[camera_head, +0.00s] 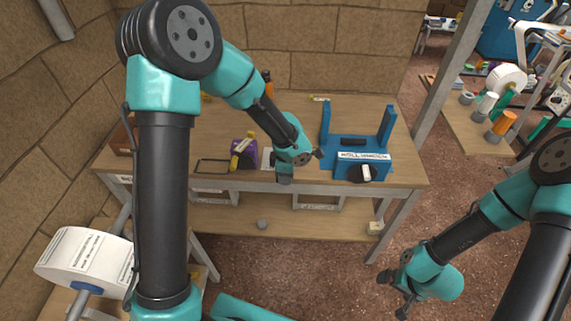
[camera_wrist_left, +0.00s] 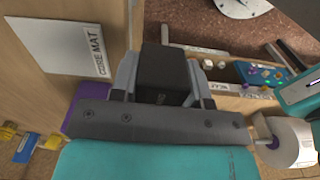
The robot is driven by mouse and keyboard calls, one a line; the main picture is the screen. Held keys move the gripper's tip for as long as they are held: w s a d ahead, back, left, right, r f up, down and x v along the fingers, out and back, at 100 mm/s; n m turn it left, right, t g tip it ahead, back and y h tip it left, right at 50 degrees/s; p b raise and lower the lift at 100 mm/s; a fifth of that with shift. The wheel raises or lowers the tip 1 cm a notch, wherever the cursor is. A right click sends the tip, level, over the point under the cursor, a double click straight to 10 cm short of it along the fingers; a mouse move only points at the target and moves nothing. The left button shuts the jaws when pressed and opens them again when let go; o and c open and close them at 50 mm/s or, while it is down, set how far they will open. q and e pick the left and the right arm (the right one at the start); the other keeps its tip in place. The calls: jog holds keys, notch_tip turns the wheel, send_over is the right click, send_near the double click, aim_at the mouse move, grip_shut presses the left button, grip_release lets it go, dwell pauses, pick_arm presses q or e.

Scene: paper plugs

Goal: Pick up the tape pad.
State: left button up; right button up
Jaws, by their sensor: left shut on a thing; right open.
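My left gripper (camera_head: 286,176) is at the front edge of the wooden bench, left of the blue roll winder. In the left wrist view its fingers (camera_wrist_left: 163,92) are shut on a dark, blocky thing (camera_wrist_left: 165,66), seemingly the tape pad. In the head view the left gripper and arm hide it, and I cannot tell how far it is above the bench. My right gripper (camera_head: 394,293) is open and empty, low at the right, in front of the bench and over the brown floor.
A blue roll winder (camera_head: 336,160) stands on the bench (camera_head: 404,172) to the right. A purple block with a yellow part (camera_head: 245,152) stands left of my left gripper. A white core mat (camera_wrist_left: 82,45) lies close by. A large white paper roll (camera_head: 82,259) is at the lower left.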

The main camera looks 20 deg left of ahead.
pick_arm(q)
jog(key=shift+s+d, duration=0.1)
jog(key=shift+s, duration=0.25)
